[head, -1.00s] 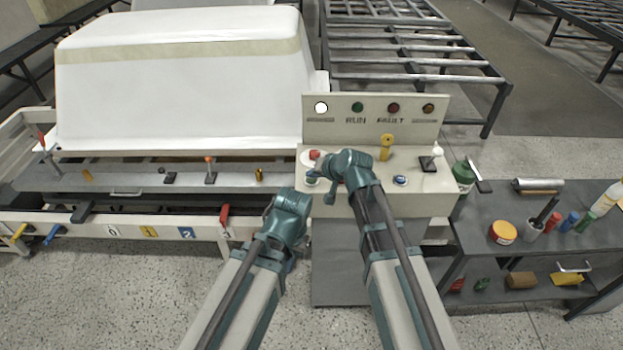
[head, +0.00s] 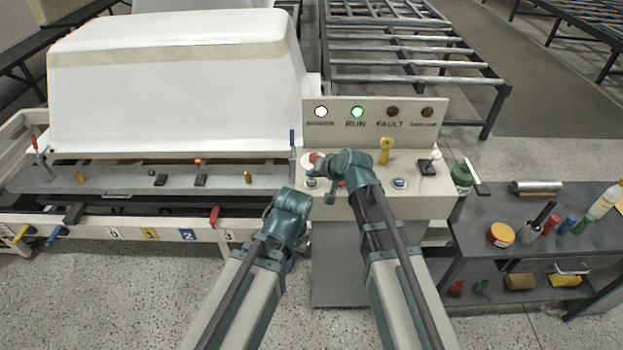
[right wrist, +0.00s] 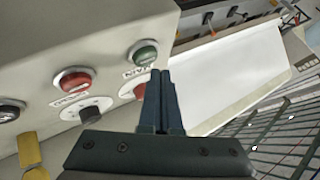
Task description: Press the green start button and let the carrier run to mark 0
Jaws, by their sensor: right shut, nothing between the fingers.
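The green start button (head: 311,183) is on the control box's front left; in the right wrist view the green button (right wrist: 144,53) shows just left of the fingertips, apart from them. My right gripper (head: 328,197) is shut and empty at the box; its closed fingers (right wrist: 161,74) show in the right wrist view. The carrier (head: 120,178) bears a white tub shell (head: 170,85). Its red pointer (head: 214,217) stands between mark 2 (head: 187,235) and mark 3 (head: 227,235), nearer 3. Mark 0 (head: 114,233) is farther left.
The RUN lamp (head: 357,112) glows green and the left lamp (head: 320,112) white; FAULT (head: 393,112) is dark. A red button (right wrist: 75,80) is near the green one. A side table (head: 520,215) with bottles and tins stands right.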

